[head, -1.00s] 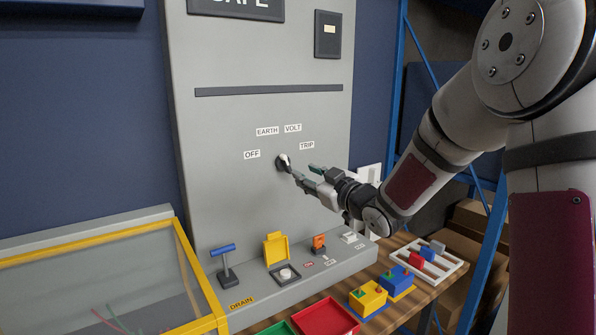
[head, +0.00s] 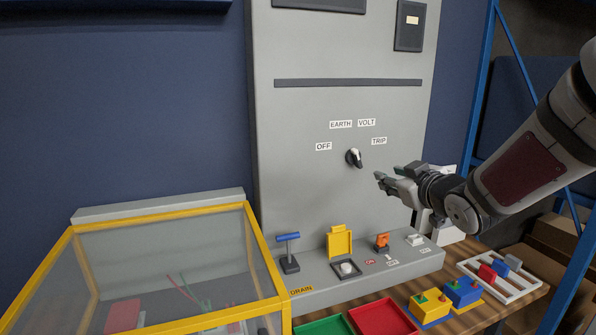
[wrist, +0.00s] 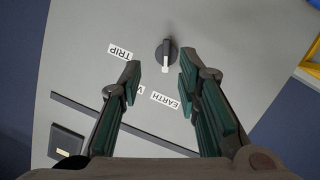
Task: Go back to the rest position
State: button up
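My gripper (head: 388,178) is in front of the grey panel, to the right of the black rotary knob (head: 354,158) and apart from it. In the wrist view my gripper (wrist: 158,75) has its two green-padded fingers spread, with nothing between them. The knob (wrist: 166,55) with its white pointer mark lies beyond the fingertips in that view. The labels OFF, EARTH, VOLT and TRIP sit around the knob in the head view. In the wrist view a finger partly hides the VOLT label.
A ledge below the panel carries a blue T-handle (head: 288,250), a yellow flip cover (head: 340,241) and an orange switch (head: 382,241). A yellow-framed clear box (head: 262,262) stands at left. Red tray (head: 383,318), socket boxes (head: 430,306) and a white rack (head: 510,279) lie on the bench.

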jog(key=s+a+f+m+g+h+p, duration=0.1)
jog(key=s+g, duration=0.4)
jog(key=s, duration=1.4)
jog(key=s+a+f+m+g+h+p, duration=0.1)
jog(key=s+m+g, duration=0.4)
jog(key=s, duration=1.5)
jog(key=shift+a+f+m+g, duration=0.3)
jog(key=shift+a+f+g, duration=0.3)
jog(key=shift+a, duration=0.45)
jog(key=shift+o, duration=0.4)
